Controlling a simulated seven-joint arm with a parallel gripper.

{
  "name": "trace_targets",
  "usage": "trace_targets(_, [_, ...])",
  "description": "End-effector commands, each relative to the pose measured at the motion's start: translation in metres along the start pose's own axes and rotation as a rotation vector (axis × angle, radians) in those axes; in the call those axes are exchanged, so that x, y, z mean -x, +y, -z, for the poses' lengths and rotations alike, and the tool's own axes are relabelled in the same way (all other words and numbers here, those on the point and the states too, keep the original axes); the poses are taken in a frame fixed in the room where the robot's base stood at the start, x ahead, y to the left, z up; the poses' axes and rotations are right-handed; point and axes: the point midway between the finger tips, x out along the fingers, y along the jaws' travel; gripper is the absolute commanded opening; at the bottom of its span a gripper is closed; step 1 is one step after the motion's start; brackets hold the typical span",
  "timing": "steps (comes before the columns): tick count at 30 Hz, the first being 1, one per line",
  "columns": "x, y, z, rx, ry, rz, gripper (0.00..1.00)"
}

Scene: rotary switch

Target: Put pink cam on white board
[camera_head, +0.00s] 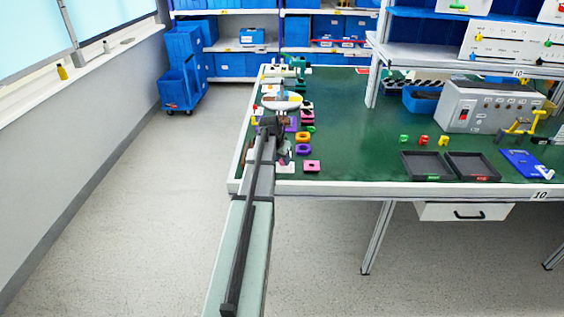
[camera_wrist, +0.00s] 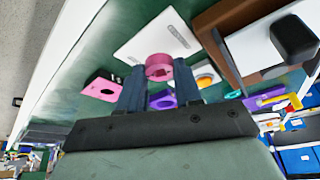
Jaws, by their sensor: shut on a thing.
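The pink cam (camera_wrist: 159,66) is a short round pink piece with a notch in its visible face. My gripper (camera_wrist: 160,72) is shut on it, with the cam between the tips of the two dark fingers. The white board (camera_wrist: 150,35) lies flat on the green table just beyond the cam in the wrist view, and the cam overlaps its near edge there. I cannot tell whether they touch. In the head view, my arm reaches over the table's left end and hides the cam and fingertips.
A pink square piece with a dark hole (camera_wrist: 100,86) lies left of my gripper. A brown-edged block (camera_wrist: 213,38) stands close on the right. Several coloured pieces, including an orange one (camera_head: 302,136), line the green table (camera_head: 370,135). Two black trays (camera_head: 427,178) lie farther right.

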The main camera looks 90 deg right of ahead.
Motion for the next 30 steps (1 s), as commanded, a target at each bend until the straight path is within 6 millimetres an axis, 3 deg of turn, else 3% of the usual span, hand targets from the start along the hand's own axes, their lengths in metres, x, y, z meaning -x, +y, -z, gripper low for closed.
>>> trace_targets(4, [-0.0126, 0.0002, -0.0055, 0.0, -0.001, 0.0, 0.06])
trace_targets(16, [-0.0157, 0.0001, -0.0066, 0.0, 0.0, 0.0, 0.06])
trace_targets(17, [-0.0153, 0.0, -0.0064, 0.0, 0.0, 0.0, 0.37])
trace_targets(18, [-0.0152, 0.0, -0.0064, 0.0, 0.0, 0.0, 0.41])
trace_targets(24, [-0.0152, 0.0, -0.0063, 0.0, 0.0, 0.0, 0.6])
trace_targets(30, [-0.0151, 0.0, -0.0063, 0.0, 0.0, 0.0, 0.6])
